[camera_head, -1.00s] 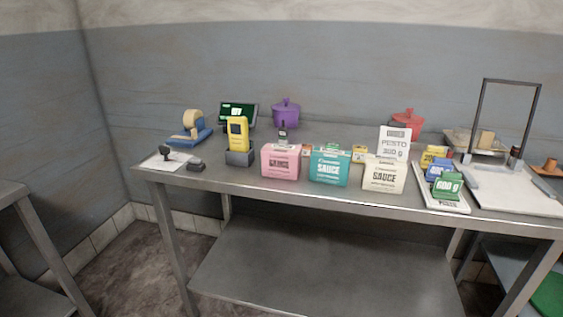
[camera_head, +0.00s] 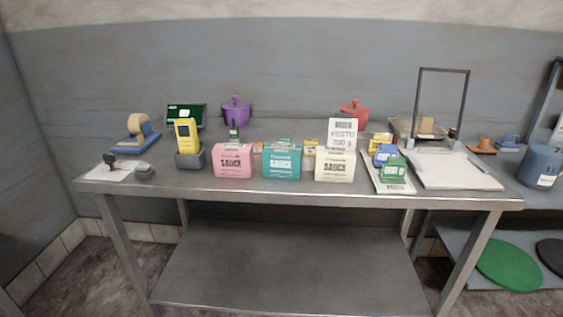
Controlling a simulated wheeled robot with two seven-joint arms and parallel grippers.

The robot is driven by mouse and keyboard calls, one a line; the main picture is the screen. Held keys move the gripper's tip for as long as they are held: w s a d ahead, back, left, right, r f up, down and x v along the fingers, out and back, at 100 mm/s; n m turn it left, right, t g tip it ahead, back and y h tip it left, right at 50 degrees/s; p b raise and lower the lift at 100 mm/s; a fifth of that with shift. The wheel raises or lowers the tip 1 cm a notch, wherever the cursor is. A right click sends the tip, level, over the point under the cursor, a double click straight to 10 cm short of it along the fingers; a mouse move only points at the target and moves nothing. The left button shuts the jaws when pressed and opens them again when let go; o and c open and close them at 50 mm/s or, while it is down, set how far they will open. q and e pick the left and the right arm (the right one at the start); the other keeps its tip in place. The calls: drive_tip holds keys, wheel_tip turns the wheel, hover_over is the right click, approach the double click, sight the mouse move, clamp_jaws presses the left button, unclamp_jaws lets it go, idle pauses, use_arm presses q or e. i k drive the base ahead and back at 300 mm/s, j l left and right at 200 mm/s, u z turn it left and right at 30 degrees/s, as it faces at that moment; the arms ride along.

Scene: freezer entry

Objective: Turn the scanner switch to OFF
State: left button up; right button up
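A yellow handheld device with a small dark screen, which looks like the scanner (camera_head: 187,135), stands upright in a dark grey cradle (camera_head: 190,160) on the left part of the metal table. Its switch is too small to make out, and I cannot tell its setting. Neither of my grippers is in view.
The metal table (camera_head: 300,195) also holds a tape dispenser (camera_head: 137,137), a green-screened display (camera_head: 185,115), a purple pot (camera_head: 236,110), pink (camera_head: 233,161), teal (camera_head: 282,162) and cream (camera_head: 335,167) boxes, and a white board with a frame (camera_head: 455,171). A lower shelf (camera_head: 290,265) is bare.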

sight(110, 160)
drive_tip(key=u, duration=1.25)
